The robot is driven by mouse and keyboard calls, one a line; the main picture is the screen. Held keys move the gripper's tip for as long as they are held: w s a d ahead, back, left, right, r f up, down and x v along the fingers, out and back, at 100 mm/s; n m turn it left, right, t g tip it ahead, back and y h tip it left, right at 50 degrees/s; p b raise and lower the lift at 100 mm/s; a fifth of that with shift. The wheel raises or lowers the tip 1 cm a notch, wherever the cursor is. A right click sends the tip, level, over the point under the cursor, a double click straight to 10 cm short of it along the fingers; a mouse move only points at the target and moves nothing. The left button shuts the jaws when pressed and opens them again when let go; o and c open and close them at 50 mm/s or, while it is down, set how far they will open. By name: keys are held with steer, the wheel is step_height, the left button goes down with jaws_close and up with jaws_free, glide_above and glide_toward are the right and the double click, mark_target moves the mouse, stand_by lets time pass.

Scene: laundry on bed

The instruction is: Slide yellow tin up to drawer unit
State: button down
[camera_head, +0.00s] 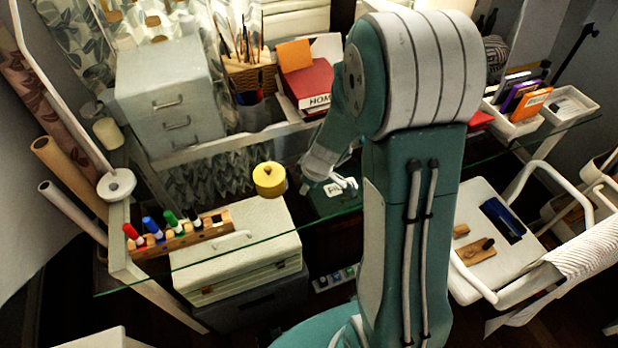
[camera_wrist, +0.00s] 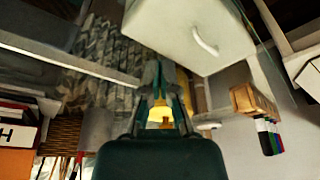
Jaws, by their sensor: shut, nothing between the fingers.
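The yellow tin (camera_head: 269,180), round with a small knob on its lid, stands upright on the glass tabletop in the head view. The grey drawer unit (camera_head: 168,97) stands behind it to the left, with a clear gap between them. My gripper (camera_head: 304,187) is low over the glass just right of the tin; whether they touch cannot be told. In the wrist view my gripper (camera_wrist: 159,72) has its fingers together and holds nothing. Part of the tin (camera_wrist: 160,114) shows yellow behind the fingers, mostly covered by them.
A wooden rack of markers (camera_head: 180,236) lies at the front left of the glass. A brush basket (camera_head: 250,76) and a red box (camera_head: 309,86) stand behind. The glass between tin and drawer unit looks clear.

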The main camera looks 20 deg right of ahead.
mark_target(285, 193)
steer(key=shift+w+a+f, duration=0.2)
steer(key=shift+a+f, duration=0.15)
steer(key=shift+f, duration=0.3)
steer(key=shift+w+a+f, duration=0.2)
steer(key=shift+a+f, duration=0.15)
steer(key=shift+f, duration=0.25)
steer(key=shift+w+a+r, duration=0.15)
steer(key=shift+w+a, duration=0.75)
steer(key=shift+w, duration=0.05)
steer(key=shift+w+a, duration=0.1)
steer(key=shift+w, duration=0.25)
steer(key=shift+a, duration=0.1)
